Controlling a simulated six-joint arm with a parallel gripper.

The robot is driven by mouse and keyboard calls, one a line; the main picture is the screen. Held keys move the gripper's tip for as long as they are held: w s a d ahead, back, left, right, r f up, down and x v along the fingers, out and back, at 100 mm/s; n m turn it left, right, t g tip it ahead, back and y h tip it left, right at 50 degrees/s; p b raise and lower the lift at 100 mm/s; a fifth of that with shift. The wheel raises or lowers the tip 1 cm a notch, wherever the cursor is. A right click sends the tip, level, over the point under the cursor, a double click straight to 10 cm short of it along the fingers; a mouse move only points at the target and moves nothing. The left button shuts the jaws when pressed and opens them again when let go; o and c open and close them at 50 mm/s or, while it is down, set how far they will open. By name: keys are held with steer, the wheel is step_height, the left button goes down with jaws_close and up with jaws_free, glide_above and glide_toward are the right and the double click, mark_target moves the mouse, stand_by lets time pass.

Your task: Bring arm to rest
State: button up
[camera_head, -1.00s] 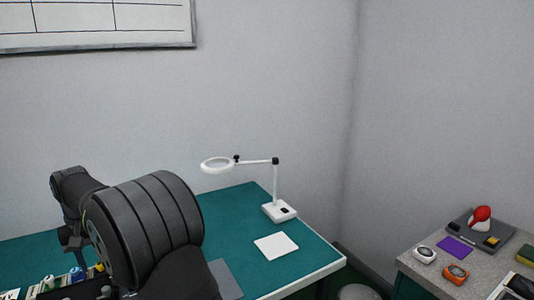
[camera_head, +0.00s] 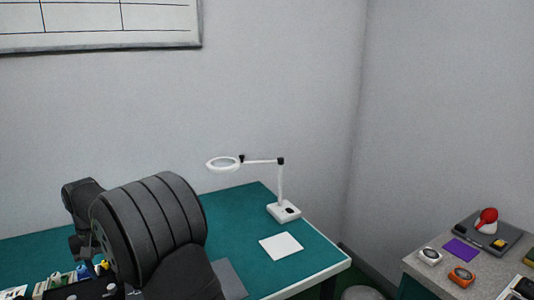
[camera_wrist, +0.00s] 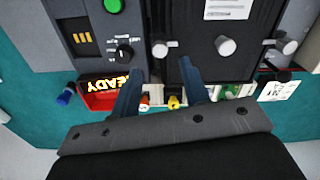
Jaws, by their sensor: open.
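My gripper (camera_wrist: 162,68) shows in the wrist view, with two dark blue fingers spread apart. It is open, and nothing is held between the fingers. Beyond the fingertips is a dark rack front (camera_wrist: 215,75) with a white label and pale round knobs. Whether the fingertips touch it, I cannot tell. In the head view my dark arm fills the lower left, and it hides much of the bench there. The gripper's fingers cannot be made out clearly in that view.
A red "READY" sign (camera_wrist: 107,88) and small coloured parts lie close around the fingers. The green bench (camera_head: 235,204) holds a magnifier lamp (camera_head: 283,211) and a white pad (camera_head: 281,246). A grey side table (camera_head: 427,246) with several small items stands at right.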

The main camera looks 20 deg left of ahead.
mark_target(111, 286)
step_height(111, 286, down, 6)
steer(key=shift+r, duration=0.25)
steer(key=shift+f, duration=0.2)
steer(key=n, duration=0.4)
steer(key=shift+n, duration=0.3)
steer(key=n, duration=0.4)
steer(key=shift+n, duration=0.3)
steer(key=n, duration=0.8)
steer(key=shift+o, duration=0.2)
